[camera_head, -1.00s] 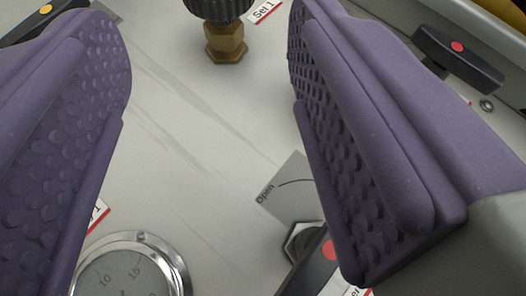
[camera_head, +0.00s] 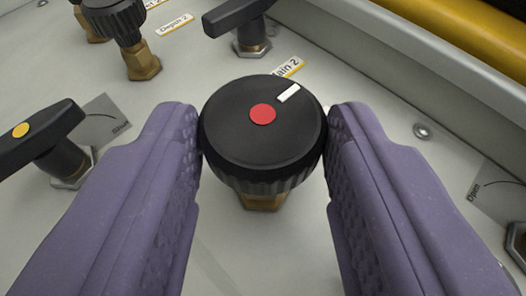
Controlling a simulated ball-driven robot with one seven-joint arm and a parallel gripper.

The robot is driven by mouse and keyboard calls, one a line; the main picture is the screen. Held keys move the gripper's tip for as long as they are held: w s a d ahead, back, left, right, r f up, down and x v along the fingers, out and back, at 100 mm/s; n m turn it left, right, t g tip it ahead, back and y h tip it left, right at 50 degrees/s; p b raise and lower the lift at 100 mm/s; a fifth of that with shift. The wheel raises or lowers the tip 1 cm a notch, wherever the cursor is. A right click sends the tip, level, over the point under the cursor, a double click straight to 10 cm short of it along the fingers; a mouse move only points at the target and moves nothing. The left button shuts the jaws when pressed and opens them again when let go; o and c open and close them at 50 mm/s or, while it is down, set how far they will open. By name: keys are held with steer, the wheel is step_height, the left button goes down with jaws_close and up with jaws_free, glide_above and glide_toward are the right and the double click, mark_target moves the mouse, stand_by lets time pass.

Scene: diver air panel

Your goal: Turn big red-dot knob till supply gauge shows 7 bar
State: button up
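The big red-dot knob (camera_head: 240,145) is round and black with a ribbed side, on a brass stem (camera_head: 262,201), in the middle of the view. Its white pointer mark (camera_head: 289,93) points to the upper right. My gripper (camera_head: 264,150) has one purple finger on each side of the knob, and both finger pads appear to press against its rim. The supply gauge is not in view now. A label behind the knob is partly hidden and ends in "ain 2".
A black lever with a yellow dot (camera_head: 35,140) stands at left. Another black lever (camera_head: 240,18) stands behind the knob. A smaller black knob (camera_head: 115,20) on brass is at upper left. A raised panel edge (camera_head: 400,60) and yellow pipe (camera_head: 465,35) run along the upper right.

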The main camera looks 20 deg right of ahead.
steer(key=shift+a+r+m+h+p, duration=0.15)
steer(key=shift+r+m+h+p, duration=0.15)
steer(key=shift+p, duration=0.95)
steer(key=m+g+h+p, duration=0.1)
steer(key=p, duration=0.2)
steer(key=shift+w+a+r+p, duration=0.1)
steer(key=shift+r+p, duration=0.05)
steer(key=shift+p, duration=0.2)
steer(key=shift+w+a+m+g+h+p, duration=0.15)
steer(key=shift+m+g+h+p, duration=0.25)
steer(key=shift+m+h+p, duration=0.65)
steer(key=shift+w+f+m+g+h+p, duration=0.1)
steer(key=shift+f+m+g+h+p, duration=0.15)
steer(key=shift+g+p, duration=0.2)
steer(key=shift+w+a+f+m+g+h+b, duration=0.1)
steer(key=shift+a+f+m+g+h+b, duration=0.1)
steer(key=shift+m+g+h+b, duration=0.25)
steer(key=shift+r+m+b, duration=0.1)
steer(key=shift+m+b, duration=0.25)
steer(key=shift+b, duration=0.25)
steer(key=shift+m+g+h+b, duration=0.3)
steer(key=shift+g+h+b, duration=0.05)
steer(key=shift+g+b, duration=0.05)
